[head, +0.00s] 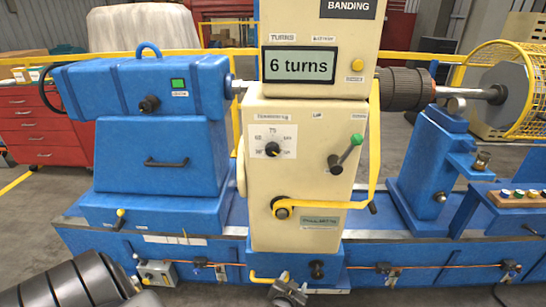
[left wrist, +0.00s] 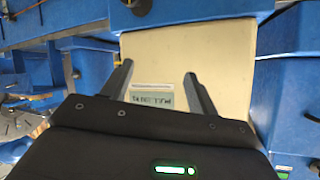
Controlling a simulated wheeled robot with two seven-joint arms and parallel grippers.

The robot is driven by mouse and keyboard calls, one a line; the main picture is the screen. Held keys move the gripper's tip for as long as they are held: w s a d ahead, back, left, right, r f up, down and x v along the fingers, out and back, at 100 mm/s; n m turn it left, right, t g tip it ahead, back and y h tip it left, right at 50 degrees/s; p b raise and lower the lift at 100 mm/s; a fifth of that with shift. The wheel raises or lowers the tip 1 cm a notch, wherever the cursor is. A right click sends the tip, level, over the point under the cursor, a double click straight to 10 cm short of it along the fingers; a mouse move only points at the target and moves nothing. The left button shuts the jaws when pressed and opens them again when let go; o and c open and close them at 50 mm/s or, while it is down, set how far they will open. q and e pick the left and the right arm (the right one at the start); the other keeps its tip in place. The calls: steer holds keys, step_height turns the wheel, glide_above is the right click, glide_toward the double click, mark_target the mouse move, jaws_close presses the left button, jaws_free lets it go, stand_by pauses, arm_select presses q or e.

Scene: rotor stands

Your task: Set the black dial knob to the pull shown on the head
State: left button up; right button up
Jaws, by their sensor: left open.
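The black dial knob (head: 272,149) sits on a white scale plate on the beige head of the blue machine. A small yellowish mark shows at the scale's lower right; I cannot tell the knob's exact setting. Above it a display (head: 299,66) reads "6 turns". A small grey-green plate (head: 320,222) low on the beige front is too small to read. A lettered plate (left wrist: 152,98) shows upside down in the left wrist view, partly hidden by my gripper body. My left gripper (left wrist: 160,75) is open, its fingers apart and empty before the beige panel. My right gripper is not seen.
A green-tipped lever (head: 346,152) stands right of the dial. A yellow strap (head: 330,204) runs across the lower front and up the right side. A black knob (head: 316,269) is on the blue base. A wooden block with coloured pieces (head: 520,197) is far right.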

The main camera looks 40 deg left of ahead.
arm_select(q)
steer(key=w+a+r+n+t+y+p, duration=0.1)
steer(key=w+a+r+n+p, duration=0.1)
steer(key=r, duration=0.9)
steer(key=w+a+r+n+t+y+p, duration=0.1)
steer(key=a+r+y+p, duration=0.1)
steer(key=r, duration=0.9)
steer(key=n+y+p, duration=0.3)
steer(key=n, duration=0.2)
glide_toward(272, 153)
steer(key=shift+t, duration=0.3)
steer(key=p+x, duration=0.3)
steer(key=x, duration=0.4)
steer(key=shift+w+a+f, duration=0.1)
steer(key=shift+w, duration=0.05)
steer(key=shift+w+a, duration=0.35)
steer(key=shift+w, duration=0.15)
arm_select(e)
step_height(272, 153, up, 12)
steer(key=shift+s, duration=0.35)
arm_select(q)
steer(key=shift+c, duration=0.5)
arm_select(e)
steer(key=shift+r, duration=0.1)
arm_select(q)
steer(key=c, duration=0.9)
steer(key=shift+f, duration=0.1)
steer(key=shift+n, duration=0.3)
